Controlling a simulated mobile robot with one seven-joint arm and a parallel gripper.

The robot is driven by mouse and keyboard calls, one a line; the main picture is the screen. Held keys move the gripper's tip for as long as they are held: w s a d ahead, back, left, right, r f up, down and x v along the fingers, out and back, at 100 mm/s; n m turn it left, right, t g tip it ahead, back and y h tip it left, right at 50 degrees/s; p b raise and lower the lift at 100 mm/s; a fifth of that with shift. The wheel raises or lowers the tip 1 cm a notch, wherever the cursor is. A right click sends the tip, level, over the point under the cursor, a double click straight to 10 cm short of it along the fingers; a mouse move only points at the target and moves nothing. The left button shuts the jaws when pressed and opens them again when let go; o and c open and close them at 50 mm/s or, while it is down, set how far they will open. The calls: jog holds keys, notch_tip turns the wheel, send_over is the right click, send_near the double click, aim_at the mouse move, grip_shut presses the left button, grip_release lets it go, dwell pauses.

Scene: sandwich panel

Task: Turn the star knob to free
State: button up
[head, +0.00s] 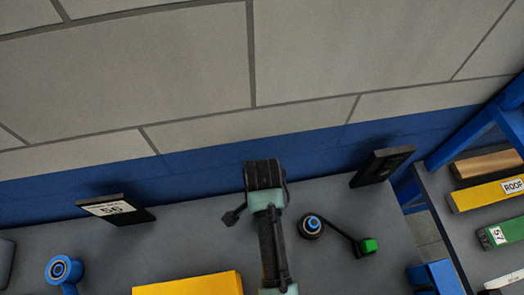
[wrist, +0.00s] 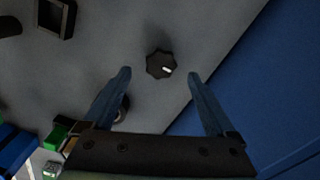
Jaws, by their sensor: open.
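In the head view my gripper (head: 265,175) is over the back of the panel, and I cannot make out the knob there.
A blue-topped round part (head: 312,225) is linked by a dark bar to a green block (head: 369,246). A sign reading 56 (head: 112,208) and a dark upright plate (head: 382,166) stand near the blue wall band. A yellow block (head: 190,284) lies in front; a shelf stands right.

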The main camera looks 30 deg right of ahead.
jog(key=shift+f, duration=1.95)
jog(key=c, duration=1.4)
jog(key=shift+o, duration=0.2)
